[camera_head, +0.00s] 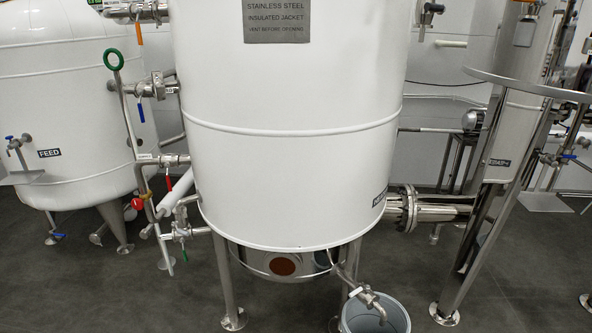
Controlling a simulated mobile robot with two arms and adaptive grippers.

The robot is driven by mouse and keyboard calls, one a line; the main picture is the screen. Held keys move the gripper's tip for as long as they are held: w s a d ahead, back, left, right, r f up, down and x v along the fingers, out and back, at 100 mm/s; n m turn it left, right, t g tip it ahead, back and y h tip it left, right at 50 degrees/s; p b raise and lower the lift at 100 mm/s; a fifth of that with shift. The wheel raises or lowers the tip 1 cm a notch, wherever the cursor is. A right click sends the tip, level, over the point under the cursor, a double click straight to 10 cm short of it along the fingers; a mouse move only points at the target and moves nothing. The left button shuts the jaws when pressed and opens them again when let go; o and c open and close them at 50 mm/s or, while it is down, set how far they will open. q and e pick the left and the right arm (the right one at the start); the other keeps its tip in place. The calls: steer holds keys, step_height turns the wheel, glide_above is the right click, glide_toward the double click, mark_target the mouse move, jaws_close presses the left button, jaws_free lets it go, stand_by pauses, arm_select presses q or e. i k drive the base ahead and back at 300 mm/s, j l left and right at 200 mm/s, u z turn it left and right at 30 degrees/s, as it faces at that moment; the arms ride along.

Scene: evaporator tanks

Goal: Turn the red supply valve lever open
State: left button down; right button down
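A small red lever (168,180) hangs downward from a thin steel pipe valve at the left side of the big white tank (290,110). A small white tag (145,157) sits on the same pipe, to the left of the lever; its print is too small to read. A round red knob (137,203) sits lower left, on the upright pipe. Neither of my grippers shows in the head view.
Near the red lever are a blue lever (141,112), an orange lever (139,33), a green ring handle (113,59) and a white slanted cylinder (177,192). A grey bucket (345,318) stands under a spout. Another white tank (60,110) stands left. Dark floor (110,295) at front left is clear.

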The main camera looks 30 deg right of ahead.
mark_target(166, 165)
steer(key=z, duration=1.55)
steer(key=u, duration=1.5)
steer(key=i+j, duration=0.45)
